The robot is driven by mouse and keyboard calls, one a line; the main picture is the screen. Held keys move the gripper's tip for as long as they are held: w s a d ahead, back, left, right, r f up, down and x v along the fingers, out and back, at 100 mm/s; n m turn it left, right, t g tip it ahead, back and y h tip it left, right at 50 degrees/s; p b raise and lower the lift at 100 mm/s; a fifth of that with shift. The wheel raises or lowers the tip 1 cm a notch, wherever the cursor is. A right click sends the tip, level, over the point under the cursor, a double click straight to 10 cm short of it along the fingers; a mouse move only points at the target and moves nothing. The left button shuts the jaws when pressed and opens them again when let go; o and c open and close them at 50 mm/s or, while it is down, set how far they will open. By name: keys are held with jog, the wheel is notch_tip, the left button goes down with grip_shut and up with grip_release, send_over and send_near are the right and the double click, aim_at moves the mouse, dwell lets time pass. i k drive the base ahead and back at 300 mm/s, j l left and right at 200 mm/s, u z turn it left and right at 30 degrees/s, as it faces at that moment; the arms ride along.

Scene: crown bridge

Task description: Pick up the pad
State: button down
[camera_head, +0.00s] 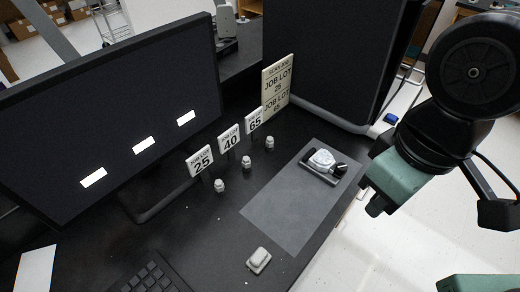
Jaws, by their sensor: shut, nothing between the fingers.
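A flat grey mat (283,207) lies on the black desk near its right edge. A small light-grey block on a base (258,261) stands on the desk below the mat's lower left corner. I cannot tell for certain which of these is the pad. My gripper (376,206) is the dark tip at the end of the green-grey arm, to the right of the mat and apart from it. It looks shut and holds nothing. The fingertips are small and partly hidden by the wrist.
A white lumpy piece (322,159) sits on a dark holder at the mat's upper end, close to my arm. Several number signs and small white pieces (246,162) stand left of the mat. A monitor (110,110) and keyboard (152,277) are on the left.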

aim_at(261, 258)
jog(key=u, duration=1.05)
